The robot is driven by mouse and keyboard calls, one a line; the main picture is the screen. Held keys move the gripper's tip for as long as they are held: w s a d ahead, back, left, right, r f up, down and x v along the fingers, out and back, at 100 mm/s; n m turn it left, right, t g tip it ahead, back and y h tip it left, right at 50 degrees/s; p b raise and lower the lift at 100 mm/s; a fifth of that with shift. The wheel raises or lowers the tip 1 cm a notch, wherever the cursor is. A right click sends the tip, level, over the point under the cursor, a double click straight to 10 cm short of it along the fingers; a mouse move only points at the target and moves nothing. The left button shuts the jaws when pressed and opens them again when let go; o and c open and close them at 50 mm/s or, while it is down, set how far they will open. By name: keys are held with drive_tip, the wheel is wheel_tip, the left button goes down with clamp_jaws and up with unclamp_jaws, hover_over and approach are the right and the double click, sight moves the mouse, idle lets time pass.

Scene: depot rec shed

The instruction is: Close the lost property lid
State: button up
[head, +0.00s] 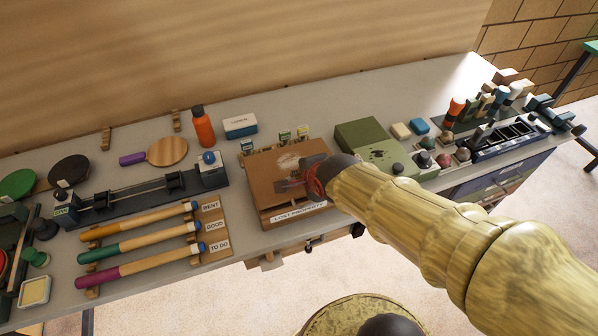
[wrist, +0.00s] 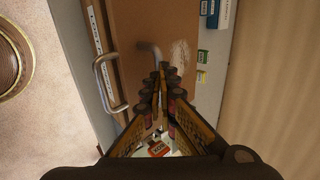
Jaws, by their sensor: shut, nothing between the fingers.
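The lost property box (head: 298,212) is a brown box with a white name label on its front edge, on the bench near the middle of the head view. Its brown lid (head: 262,180) lies flat or nearly flat over it; I cannot tell whether a small gap is left. The lid has a pale worn patch and also fills the upper middle of the wrist view (wrist: 135,20). A silver handle (wrist: 98,75) shows at its label edge. My gripper (head: 292,184) is over the lid, its fingers together and empty in the wrist view (wrist: 160,72). I cannot tell whether they touch the lid.
An orange bottle (head: 203,127) and a blue-white box (head: 240,126) stand behind left. Several small cartons are behind the box. A green case (head: 362,135) stands close on the right, with small blocks and knobs beyond.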

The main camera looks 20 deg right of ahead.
drive_tip(key=shift+o, duration=0.7)
drive_tip(key=shift+r, duration=0.1)
drive_tip(key=shift+o, duration=0.5)
drive_tip(key=shift+w+p, duration=0.25)
drive_tip(key=shift+p, duration=0.05)
drive_tip(key=o, duration=0.5)
drive_tip(key=shift+c, duration=0.2)
drive_tip(key=shift+s, duration=0.1)
drive_tip(key=v, duration=1.2)
